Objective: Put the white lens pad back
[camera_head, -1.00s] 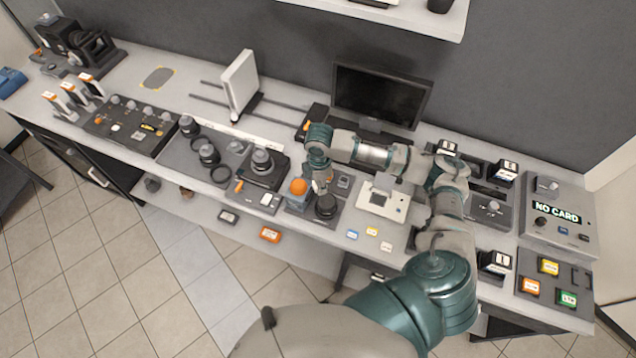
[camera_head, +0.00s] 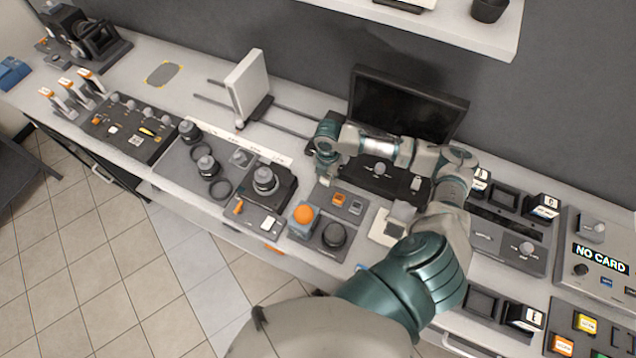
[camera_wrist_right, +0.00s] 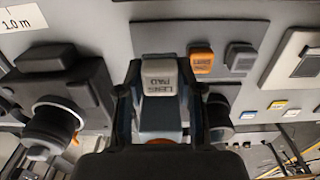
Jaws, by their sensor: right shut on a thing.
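The white lens pad (camera_wrist_right: 160,78) is a small pale block marked LENS PAD, held between the fingers of my right gripper (camera_wrist_right: 160,105) in the right wrist view. In the head view my right gripper (camera_head: 324,172) points down at the back-left end of a grey tray (camera_head: 345,215), and the pad (camera_head: 322,182) is only just visible below the fingers. An orange block (camera_wrist_right: 202,58) and a grey block (camera_wrist_right: 240,58) sit in the tray to the right of the pad. Whether the pad touches the tray is unclear. My left gripper is out of view.
An orange ball on a blue-grey block (camera_head: 303,217) and a black round part (camera_head: 334,235) stand just in front. A lens on a dark mount (camera_head: 265,182) is to the left. A monitor (camera_head: 405,105) stands behind. My own forearm covers the counter to the right.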

